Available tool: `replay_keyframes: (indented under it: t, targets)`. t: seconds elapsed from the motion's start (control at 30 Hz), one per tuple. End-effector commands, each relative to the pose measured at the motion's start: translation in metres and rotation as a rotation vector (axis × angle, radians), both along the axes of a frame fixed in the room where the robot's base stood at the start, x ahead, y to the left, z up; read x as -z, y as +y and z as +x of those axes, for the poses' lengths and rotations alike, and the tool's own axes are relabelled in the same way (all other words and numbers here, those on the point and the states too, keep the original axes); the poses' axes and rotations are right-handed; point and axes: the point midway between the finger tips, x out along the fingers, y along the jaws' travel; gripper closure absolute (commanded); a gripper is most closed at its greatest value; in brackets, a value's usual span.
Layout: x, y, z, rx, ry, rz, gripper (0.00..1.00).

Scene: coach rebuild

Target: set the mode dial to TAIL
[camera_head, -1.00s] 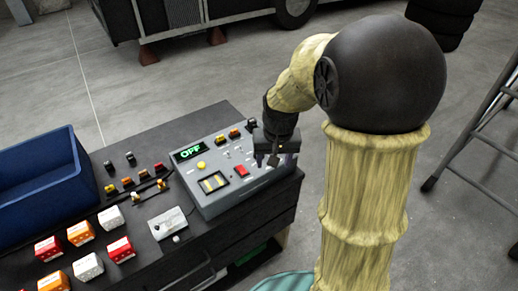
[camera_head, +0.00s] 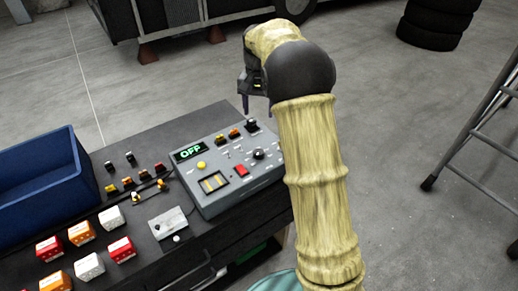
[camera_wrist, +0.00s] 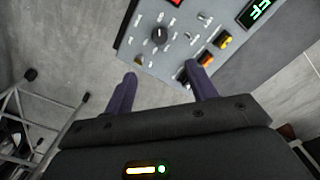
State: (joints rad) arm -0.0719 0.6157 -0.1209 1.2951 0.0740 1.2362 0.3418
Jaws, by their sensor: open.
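The grey control box (camera_head: 228,165) sits on the dark bench. The mode dial, a round black knob (camera_head: 258,154), is on the right part of its panel, and it also shows in the wrist view (camera_wrist: 160,33) with small labels around it. The labels are too small to read. My gripper (camera_head: 257,106) is open and empty, raised above and beyond the box's far edge, apart from the dial. In the wrist view its two fingers (camera_wrist: 160,75) point toward the panel, with the dial ahead between them.
A blue bin (camera_head: 75,165) and several coloured boxes stand to the left. A ladder (camera_head: 475,125) stands on the floor at right.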

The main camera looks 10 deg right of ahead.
Motion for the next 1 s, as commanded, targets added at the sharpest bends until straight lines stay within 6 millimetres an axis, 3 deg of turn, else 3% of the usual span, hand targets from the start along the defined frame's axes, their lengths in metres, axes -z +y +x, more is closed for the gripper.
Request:
replay_keyframes:
  t: [0.27,1.0]
  targets:
    - [0.014,0.000,0.000,0.000,0.003,0.000,0.43]
    - [0.140,0.000,-0.001,0.000,0.003,0.000,0.43]
